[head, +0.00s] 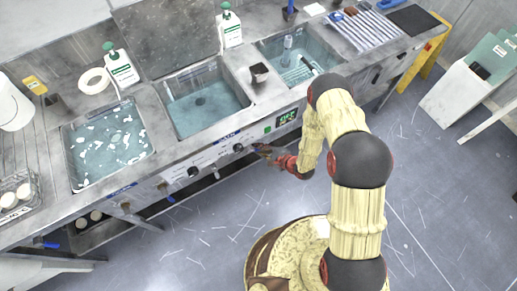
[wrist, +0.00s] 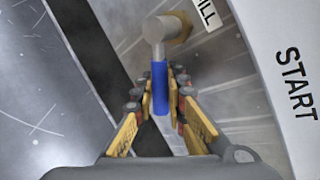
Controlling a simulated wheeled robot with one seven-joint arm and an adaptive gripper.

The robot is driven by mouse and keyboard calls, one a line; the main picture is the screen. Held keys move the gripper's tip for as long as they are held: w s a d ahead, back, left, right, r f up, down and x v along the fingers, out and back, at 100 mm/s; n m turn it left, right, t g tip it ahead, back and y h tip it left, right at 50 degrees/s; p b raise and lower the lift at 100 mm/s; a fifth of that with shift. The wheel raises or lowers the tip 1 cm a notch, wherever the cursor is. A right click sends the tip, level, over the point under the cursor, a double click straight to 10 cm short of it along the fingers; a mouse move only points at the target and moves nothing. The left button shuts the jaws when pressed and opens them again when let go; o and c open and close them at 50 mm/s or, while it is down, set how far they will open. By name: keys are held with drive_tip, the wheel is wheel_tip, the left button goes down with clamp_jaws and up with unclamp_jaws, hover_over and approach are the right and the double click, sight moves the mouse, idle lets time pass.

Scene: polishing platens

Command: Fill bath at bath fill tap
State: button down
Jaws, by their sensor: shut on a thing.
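The tap in the wrist view has a blue lever handle (wrist: 160,72), a grey metal stem (wrist: 158,32) and a brass fitting, beside a white label reading "FILL" (wrist: 208,14). My gripper (wrist: 160,92) is shut on the blue handle, with one finger on each side. In the head view my gripper (head: 268,151) is at the front panel, below and right of the middle bath (head: 205,105). That bath holds bluish liquid. The tap is hard to make out there behind my gripper.
A lit green display (head: 287,117) is right of my gripper. A panel marked "START" (wrist: 296,85) is close on the right in the wrist view. Open floor (head: 200,225) lies in front.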

drive_tip(key=c, duration=1.8)
unclamp_jaws()
drive_tip(key=v, duration=1.2)
